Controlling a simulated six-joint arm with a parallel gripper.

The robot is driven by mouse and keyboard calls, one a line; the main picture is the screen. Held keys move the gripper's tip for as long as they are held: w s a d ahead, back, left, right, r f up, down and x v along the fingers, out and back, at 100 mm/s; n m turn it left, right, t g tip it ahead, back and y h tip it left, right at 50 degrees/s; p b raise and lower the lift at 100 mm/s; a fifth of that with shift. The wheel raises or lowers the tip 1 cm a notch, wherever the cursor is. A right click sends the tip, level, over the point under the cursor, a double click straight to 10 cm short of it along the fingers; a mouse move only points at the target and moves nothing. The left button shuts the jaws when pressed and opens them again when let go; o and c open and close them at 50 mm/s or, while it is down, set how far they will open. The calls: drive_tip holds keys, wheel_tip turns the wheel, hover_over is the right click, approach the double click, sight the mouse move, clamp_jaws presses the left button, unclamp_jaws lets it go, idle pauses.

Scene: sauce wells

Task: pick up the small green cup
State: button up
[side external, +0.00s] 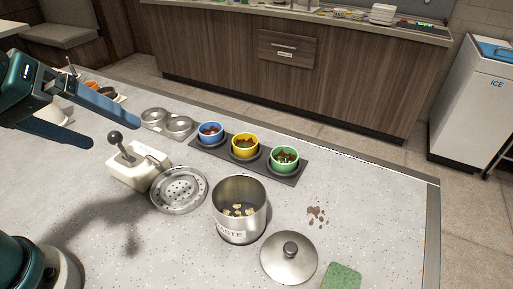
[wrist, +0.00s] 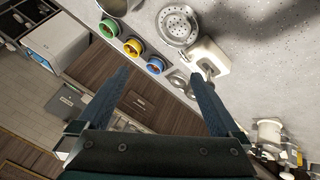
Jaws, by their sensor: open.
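The small green cup (side external: 285,159) sits in the right-hand well of a dark three-well tray (side external: 292,180), with brown and green bits inside. A yellow cup (side external: 245,146) stands in the middle well and a blue cup (side external: 210,133) in the left one. In the wrist view the green cup (wrist: 109,29) is at the upper left, beside the yellow cup (wrist: 133,46) and blue cup (wrist: 156,65). My gripper (side external: 103,128) is open and empty, raised at the left of the side view, well away from the cups. Its two fingers (wrist: 160,88) show spread in the wrist view.
A metal waste pot (side external: 240,222) stands in front of the tray. A pot lid (side external: 289,257), perforated dish (side external: 179,190), white box with black-knobbed lever (side external: 140,168), metal twin-well holder (side external: 168,123) and green sponge (side external: 342,277) lie around. A brown spill (side external: 318,215) marks the counter's right side.

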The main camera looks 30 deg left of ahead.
drive_tip(key=w+d+r+n+h, duration=0.2)
drive_tip(key=w+d+r+n, duration=0.15)
drive_tip(key=w+n, duration=0.5)
drive_tip(key=n+g+h, duration=0.2)
drive_tip(key=n, duration=1)
hover_over(282, 152)
drive_tip(key=s+a, duration=0.2)
drive_tip(key=s, duration=0.2)
wheel_tip(282, 152, down, 13)
drive_tip(key=shift+g, duration=0.3)
drive_tip(key=f, duration=0.2)
drive_tip(key=d+f, duration=0.1)
drive_tip(key=f, duration=0.1)
drive_tip(key=shift+s+f, duration=0.15)
drive_tip(key=shift+s, duration=0.05)
drive_tip(key=shift+x, duration=2.5)
drive_tip(key=c, duration=1.3)
